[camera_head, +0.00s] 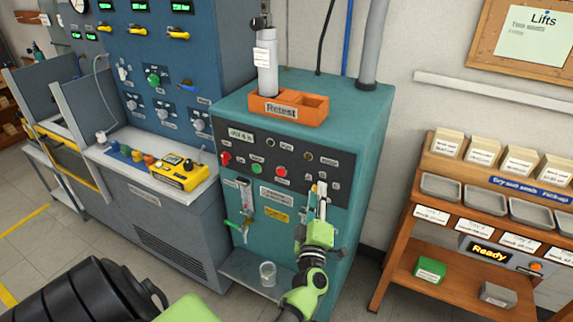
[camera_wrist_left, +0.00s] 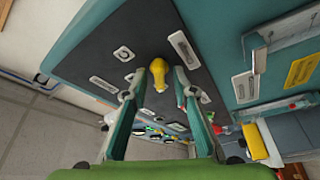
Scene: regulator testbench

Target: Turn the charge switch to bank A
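A yellow knob (camera_wrist_left: 160,68) sits on the dark panel (camera_wrist_left: 110,52) in the left wrist view and appears to be the charge switch; the labels near it are too small to read. My left gripper (camera_wrist_left: 169,78) has its two fingers on either side of the knob, partly spread, with a gap at the right finger. In the head view my left gripper (camera_head: 321,190) reaches up to the right part of the front panel of the teal testbench (camera_head: 355,130). It hides the knob there. My right gripper is not in view.
An orange tray (camera_head: 289,108) marked Retest holds a grey cylinder on the bench top. A clear cup (camera_head: 267,273) stands on the lower shelf. A blue console (camera_head: 160,60) stands to the left, a wooden rack (camera_head: 417,220) to the right. Red and green buttons dot the panel.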

